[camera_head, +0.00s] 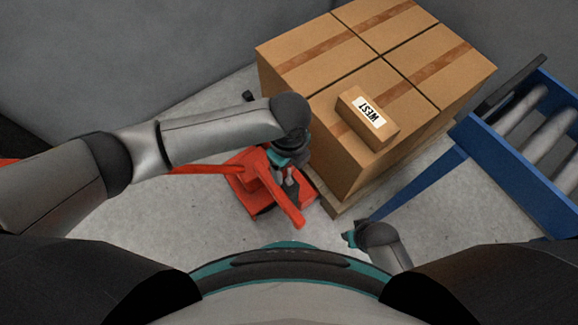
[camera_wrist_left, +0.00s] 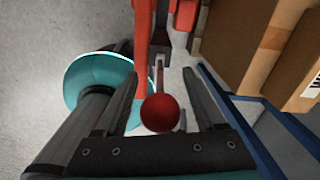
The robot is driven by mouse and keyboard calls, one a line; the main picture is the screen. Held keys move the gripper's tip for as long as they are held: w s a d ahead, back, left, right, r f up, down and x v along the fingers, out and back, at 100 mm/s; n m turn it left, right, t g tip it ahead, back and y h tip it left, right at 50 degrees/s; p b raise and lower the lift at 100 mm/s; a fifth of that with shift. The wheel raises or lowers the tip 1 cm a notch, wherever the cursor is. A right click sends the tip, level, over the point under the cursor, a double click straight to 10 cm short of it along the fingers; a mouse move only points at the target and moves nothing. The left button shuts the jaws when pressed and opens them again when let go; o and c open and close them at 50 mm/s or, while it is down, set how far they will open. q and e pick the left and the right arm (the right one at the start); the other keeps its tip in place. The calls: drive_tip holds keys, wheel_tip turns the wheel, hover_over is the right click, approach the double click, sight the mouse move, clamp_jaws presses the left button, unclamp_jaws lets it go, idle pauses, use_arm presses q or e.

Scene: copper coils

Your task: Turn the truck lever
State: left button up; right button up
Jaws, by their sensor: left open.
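The red pallet truck (camera_head: 262,187) stands in front of the loaded pallet. Its lever shows in the left wrist view as a thin rod topped by a red ball knob (camera_wrist_left: 160,113). My left gripper (camera_head: 289,187) points down over the truck. In the left wrist view its fingers (camera_wrist_left: 160,75) are open, one on each side of the knob, with a gap on both sides. In the head view the knob is hard to make out around the gripper. My right wrist end (camera_head: 355,236) is low, right of the truck, and its fingers cannot be made out.
Cardboard boxes (camera_head: 335,60) are stacked on a wooden pallet (camera_head: 345,209) just behind and right of the truck. A blue roller conveyor (camera_head: 510,165) stands at the right.

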use_arm(q)
drive_tip(key=shift+f, duration=0.2)
clamp_jaws()
idle(0.6)
idle(0.9)
